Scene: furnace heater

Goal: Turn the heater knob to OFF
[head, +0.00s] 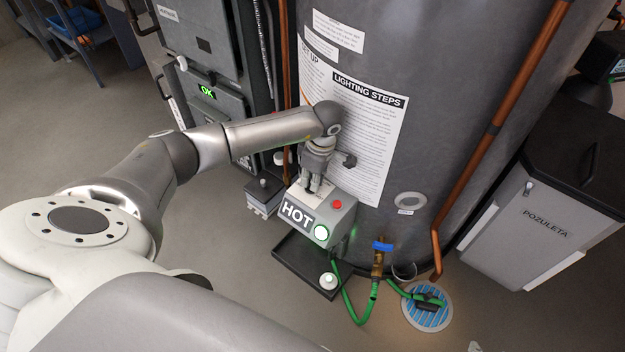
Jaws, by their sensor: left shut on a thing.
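The heater is a large grey tank (440,60) with a control box (342,217) low on its front. A pale plate lies under the fingertips. My right gripper is out of the picture.
A "LIGHTING STEPS" sheet (367,135) is on the tank behind my wrist. Copper pipes (500,110) run down its right side. A black tray (300,262), green hose (350,307) and floor drain (440,312) lie below. A grey cabinet (545,205) stands right.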

